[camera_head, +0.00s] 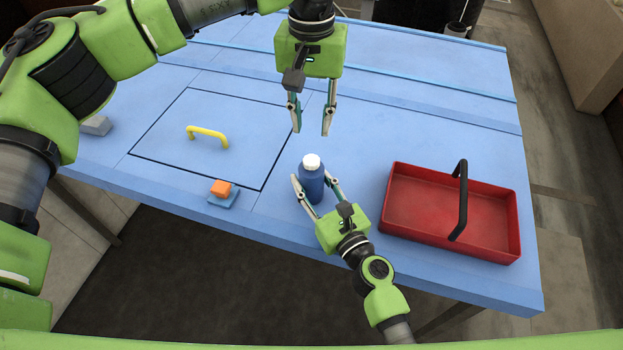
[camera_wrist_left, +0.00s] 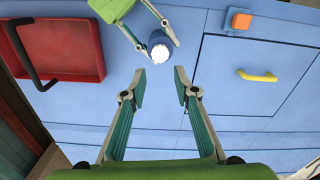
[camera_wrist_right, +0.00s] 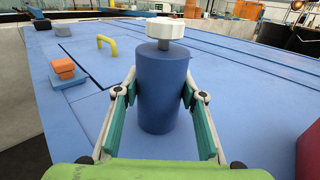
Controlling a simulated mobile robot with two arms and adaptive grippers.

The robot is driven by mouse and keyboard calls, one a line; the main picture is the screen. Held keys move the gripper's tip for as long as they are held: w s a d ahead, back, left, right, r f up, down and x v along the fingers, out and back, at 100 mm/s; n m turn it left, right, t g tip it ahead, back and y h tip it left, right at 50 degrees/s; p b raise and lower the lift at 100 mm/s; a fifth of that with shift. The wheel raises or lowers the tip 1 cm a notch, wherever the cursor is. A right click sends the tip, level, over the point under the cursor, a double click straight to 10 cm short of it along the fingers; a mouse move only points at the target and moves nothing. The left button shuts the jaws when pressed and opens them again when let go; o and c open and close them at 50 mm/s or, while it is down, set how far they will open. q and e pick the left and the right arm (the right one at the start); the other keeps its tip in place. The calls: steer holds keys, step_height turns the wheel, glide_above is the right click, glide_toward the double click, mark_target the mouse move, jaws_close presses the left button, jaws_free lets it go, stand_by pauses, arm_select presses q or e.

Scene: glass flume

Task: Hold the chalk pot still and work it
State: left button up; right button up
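The chalk pot, a blue cylinder (camera_head: 312,183) with a white cap (camera_head: 311,161), stands upright near the table's front edge. My right gripper (camera_head: 312,177) reaches in from the front with its open fingers on either side of the pot. In the right wrist view the pot (camera_wrist_right: 163,95) fills the space between the fingers, slightly right of centre, with its white knobbed cap (camera_wrist_right: 165,28) above them. My left gripper (camera_head: 311,128) points down, open and empty, above and behind the pot. In the left wrist view the cap (camera_wrist_left: 159,54) lies beyond its fingertips.
A red tray (camera_head: 400,215) with a black handle (camera_head: 461,190) stands right of the pot. To the left are a yellow handle (camera_head: 208,135) on an outlined panel and an orange block (camera_head: 221,188) on a blue base. A grey block (camera_head: 96,126) lies at far left.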

mark_target(311, 160)
arm_select(q)
steer(key=shift+o, duration=1)
steer(key=shift+f, duration=0.15)
step_height(311, 160, down, 4)
steer(key=shift+r+m, duration=0.1)
steer(key=shift+m, duration=0.7)
steer(key=shift+f, duration=3.3)
steer(key=c, duration=0.7)
